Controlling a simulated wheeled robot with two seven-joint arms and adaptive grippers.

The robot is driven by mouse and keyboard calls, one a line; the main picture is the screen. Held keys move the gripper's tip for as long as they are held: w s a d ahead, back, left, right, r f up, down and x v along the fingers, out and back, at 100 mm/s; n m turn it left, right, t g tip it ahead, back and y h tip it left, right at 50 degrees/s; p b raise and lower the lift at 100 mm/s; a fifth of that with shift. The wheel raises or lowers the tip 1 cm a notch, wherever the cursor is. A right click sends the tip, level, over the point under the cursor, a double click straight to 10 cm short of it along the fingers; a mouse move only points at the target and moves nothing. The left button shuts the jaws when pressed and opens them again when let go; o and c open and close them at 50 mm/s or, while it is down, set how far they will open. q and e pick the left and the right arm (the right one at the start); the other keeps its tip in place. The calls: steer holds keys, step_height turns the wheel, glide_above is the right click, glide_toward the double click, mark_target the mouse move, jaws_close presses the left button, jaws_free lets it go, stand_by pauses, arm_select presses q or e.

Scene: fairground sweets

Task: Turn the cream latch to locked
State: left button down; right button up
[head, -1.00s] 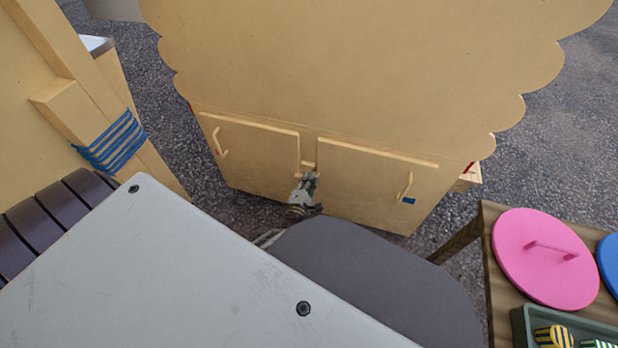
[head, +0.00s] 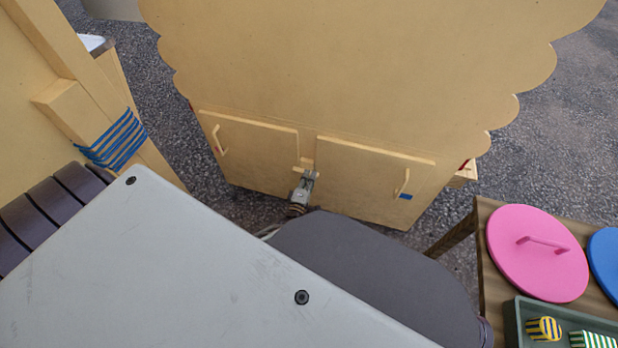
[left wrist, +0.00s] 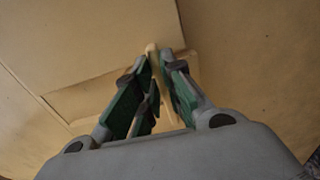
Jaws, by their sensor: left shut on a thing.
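The cream latch (head: 307,162) sits at the seam between the two cabinet doors, near their top edge. In the left wrist view a cream piece of the latch (left wrist: 152,52) shows between the fingertips. My left gripper (head: 308,178) is at the latch, low on the cabinet front. In the left wrist view its green-padded fingers (left wrist: 158,72) are shut on the latch from both sides. The fingers hide much of the latch, and I cannot tell its exact angle. My right gripper is not in view.
The cream cabinet has a left door (head: 255,150) and a right door (head: 365,180), both closed, with cream handles. A blue mark (head: 405,197) is beside the right handle. A wooden table at right holds a pink lid (head: 535,255) and a green tray (head: 513,325) of sweets.

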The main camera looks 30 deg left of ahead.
arm_select(q)
steer(key=c, duration=1.5)
jaws_free()
steer(key=shift+s+d, duration=0.1)
steer(key=shift+s, duration=0.1)
steer(key=shift+v, duration=5.85)
steer(key=shift+f, duration=0.1)
